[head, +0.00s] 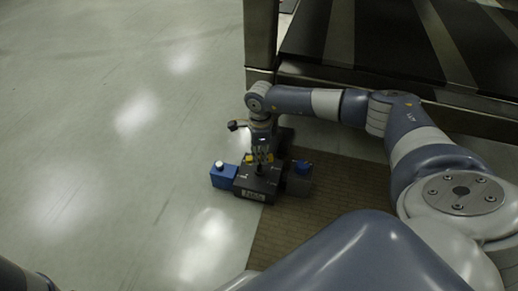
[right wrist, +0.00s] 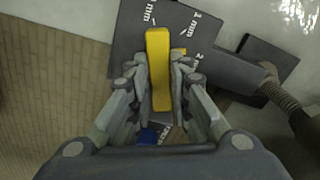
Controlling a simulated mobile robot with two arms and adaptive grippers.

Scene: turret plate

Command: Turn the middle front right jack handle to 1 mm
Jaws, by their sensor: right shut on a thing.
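The yellow jack handle (right wrist: 158,70) stands between the two fingers of my right gripper (right wrist: 159,76) in the right wrist view. The fingers are shut on it. Its far end points up the picture, between a mark at upper left whose number is hard to read and the "1 mm" mark at upper right. A "2 mm" mark lies further right on the dark dial plate (right wrist: 122,40). In the head view my right gripper (head: 261,160) reaches straight down onto the dark jack block (head: 250,186), hiding much of the handle. My left gripper is not in view.
A blue block with a white knob (head: 222,175) adjoins the jack on the left, and a dark block with a blue top (head: 300,180) on the right. A brown mat (head: 340,205) lies at right. A dark metal frame (head: 262,35) stands behind. The floor at left is clear.

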